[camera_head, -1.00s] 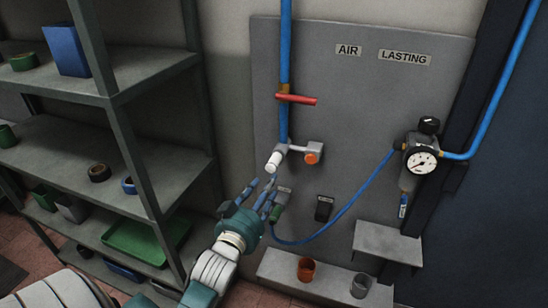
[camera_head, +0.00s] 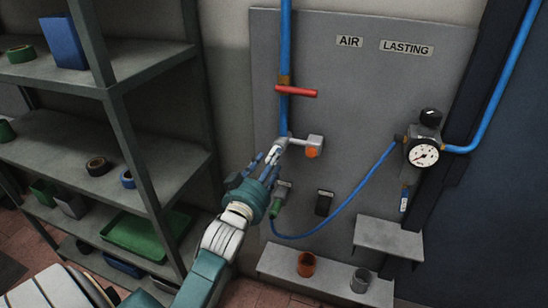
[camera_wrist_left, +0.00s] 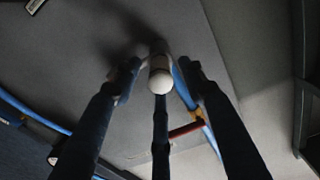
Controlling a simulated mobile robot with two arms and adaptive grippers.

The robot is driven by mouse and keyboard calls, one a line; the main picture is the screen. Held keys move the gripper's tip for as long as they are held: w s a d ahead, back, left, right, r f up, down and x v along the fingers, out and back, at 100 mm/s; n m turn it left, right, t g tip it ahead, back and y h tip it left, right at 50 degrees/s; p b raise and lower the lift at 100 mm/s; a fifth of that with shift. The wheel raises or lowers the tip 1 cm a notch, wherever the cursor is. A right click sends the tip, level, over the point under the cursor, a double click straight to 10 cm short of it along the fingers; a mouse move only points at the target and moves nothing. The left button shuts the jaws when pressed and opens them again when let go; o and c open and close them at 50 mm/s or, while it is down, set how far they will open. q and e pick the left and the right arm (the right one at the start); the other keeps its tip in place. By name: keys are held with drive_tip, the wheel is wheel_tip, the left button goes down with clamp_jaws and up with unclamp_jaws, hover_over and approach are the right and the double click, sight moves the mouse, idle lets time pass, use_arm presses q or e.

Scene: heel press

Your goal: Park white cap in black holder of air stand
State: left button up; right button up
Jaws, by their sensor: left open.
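The white cap (camera_wrist_left: 159,82) sits on the lower left end of the pipe fitting below the blue pipe. In the head view the cap (camera_head: 278,147) is partly covered by my fingers. My left gripper (camera_head: 262,163) is open at the fitting. In the left wrist view its three dark fingers (camera_wrist_left: 159,68) spread around the cap, with gaps on both sides. The black holder (camera_head: 323,204) is fixed to the grey panel, lower right of the gripper, and looks empty. My right gripper is not in view.
A red valve handle (camera_head: 296,93) sits above, and an orange knob (camera_head: 312,152) right of the fitting. A green connector (camera_head: 276,208) and blue hose (camera_head: 345,214) hang below. Shelving (camera_head: 150,170) stands left. A ledge (camera_head: 331,276) holds an orange cup and a grey cup.

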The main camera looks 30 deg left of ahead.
use_arm(q)
drive_tip(key=shift+x, duration=2)
drive_tip(key=shift+p, duration=0.75)
clamp_jaws()
drive_tip(key=shift+s, duration=0.2)
drive_tip(key=shift+p+v, duration=1.05)
drive_tip(key=shift+v, duration=1.8)
